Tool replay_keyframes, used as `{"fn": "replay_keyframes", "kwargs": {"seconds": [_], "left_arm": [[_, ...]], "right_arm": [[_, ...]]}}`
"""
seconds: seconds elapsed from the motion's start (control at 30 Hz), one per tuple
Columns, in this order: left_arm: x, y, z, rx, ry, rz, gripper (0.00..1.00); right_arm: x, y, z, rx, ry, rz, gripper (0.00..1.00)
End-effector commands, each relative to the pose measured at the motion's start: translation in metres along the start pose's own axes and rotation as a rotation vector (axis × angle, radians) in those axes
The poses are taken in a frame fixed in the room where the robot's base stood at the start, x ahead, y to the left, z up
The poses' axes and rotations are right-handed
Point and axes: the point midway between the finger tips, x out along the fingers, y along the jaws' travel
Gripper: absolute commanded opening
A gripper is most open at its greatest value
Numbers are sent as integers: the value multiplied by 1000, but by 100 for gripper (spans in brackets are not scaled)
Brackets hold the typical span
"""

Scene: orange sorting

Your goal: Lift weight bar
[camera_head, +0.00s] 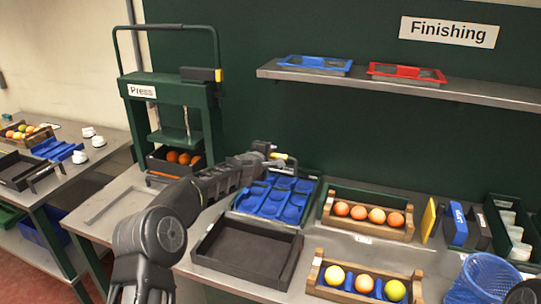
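The press (183,98) is a dark green frame at the left of the bench, labelled "Pre…". A tall dark tubular bar (165,27) arches above it, and a black block with a yellow end (202,74) sits on its top right; I cannot tell which is the weight bar. Oranges in a dark crate (160,163) sit under the press. My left gripper (276,157) is right of the press, above the back of the blue tray. A small yellow part shows by its fingers. Its finger opening is too small to make out. My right gripper is not seen.
A blue moulded tray (273,198) and an empty black tray (246,255) lie mid-bench. Wooden crates of oranges (366,226) and of yellow and orange fruit (330,292) stand right, near a blue basket (482,280). A shelf (400,84) runs above.

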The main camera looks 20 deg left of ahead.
Motion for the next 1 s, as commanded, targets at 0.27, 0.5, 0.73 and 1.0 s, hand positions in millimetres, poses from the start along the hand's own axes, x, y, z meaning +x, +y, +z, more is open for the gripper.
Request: {"fn": "replay_keyframes", "kwargs": {"seconds": [0.27, 0.5, 0.73, 1.0], "left_arm": [[0, 0, 0, 0, 0, 0, 28], [-10, -2, -2, 0, 2, 2, 28], [-41, -2, -1, 1, 1, 3, 28], [-74, -1, 0, 1, 1, 2, 28]], "right_arm": [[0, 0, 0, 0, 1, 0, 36], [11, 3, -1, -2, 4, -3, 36], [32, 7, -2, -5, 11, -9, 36], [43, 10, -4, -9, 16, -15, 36]]}}
